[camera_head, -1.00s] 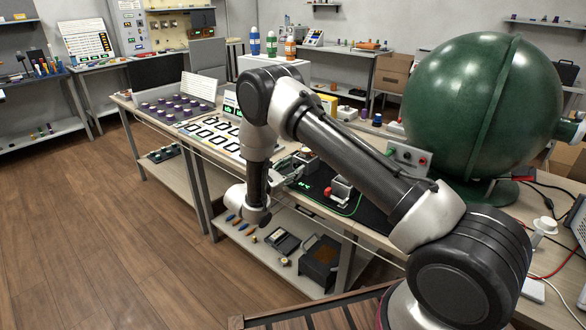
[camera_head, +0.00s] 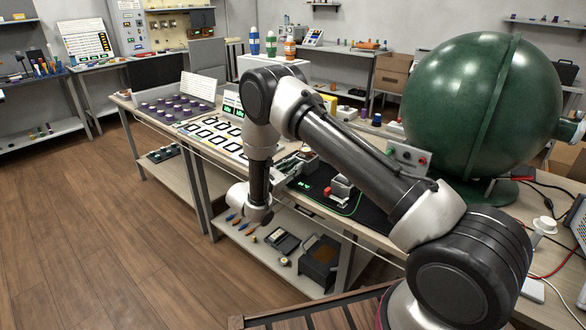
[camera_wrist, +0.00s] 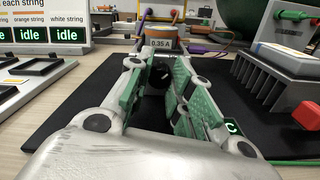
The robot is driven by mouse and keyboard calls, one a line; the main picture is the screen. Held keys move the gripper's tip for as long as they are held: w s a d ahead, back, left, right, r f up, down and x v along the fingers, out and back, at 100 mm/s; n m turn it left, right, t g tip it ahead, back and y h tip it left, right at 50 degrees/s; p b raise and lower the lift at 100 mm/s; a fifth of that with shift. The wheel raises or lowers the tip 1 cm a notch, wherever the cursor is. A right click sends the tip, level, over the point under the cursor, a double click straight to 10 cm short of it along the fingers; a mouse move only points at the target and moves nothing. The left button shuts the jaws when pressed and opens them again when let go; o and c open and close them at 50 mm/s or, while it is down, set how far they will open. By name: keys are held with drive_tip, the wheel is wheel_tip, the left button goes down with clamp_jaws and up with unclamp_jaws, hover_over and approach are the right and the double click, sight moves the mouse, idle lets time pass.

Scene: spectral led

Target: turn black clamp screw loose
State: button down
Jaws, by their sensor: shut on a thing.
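My gripper (camera_wrist: 160,88) reaches forward in the wrist view, its green-padded fingers closed on the black clamp screw (camera_wrist: 160,75). Only a small dark part of the screw shows between the fingers. The screw is in front of a round grey and orange unit (camera_wrist: 162,43) that reads 0.35 A. In the head view my gripper (camera_head: 292,164) is low over the bench, and the screw cannot be made out there.
A black mat (camera_wrist: 90,110) lies under the gripper. A finned heatsink block (camera_wrist: 268,75) and a red knob (camera_wrist: 306,114) stand to the right. Panels reading idle (camera_wrist: 36,35) are at left. A large green sphere (camera_head: 480,105) stands on the bench.

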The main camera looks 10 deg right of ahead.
drive_tip(key=n, duration=0.5)
drive_tip(key=shift+n, duration=0.3)
drive_tip(key=n, duration=0.4)
drive_tip(key=shift+n, duration=0.3)
drive_tip(key=n, duration=0.9)
drive_tip(key=shift+w+a+f, duration=0.1)
drive_tip(key=shift+n, duration=0.3)
drive_tip(key=c, duration=1.3)
unclamp_jaws()
drive_tip(key=shift+o, duration=0.2)
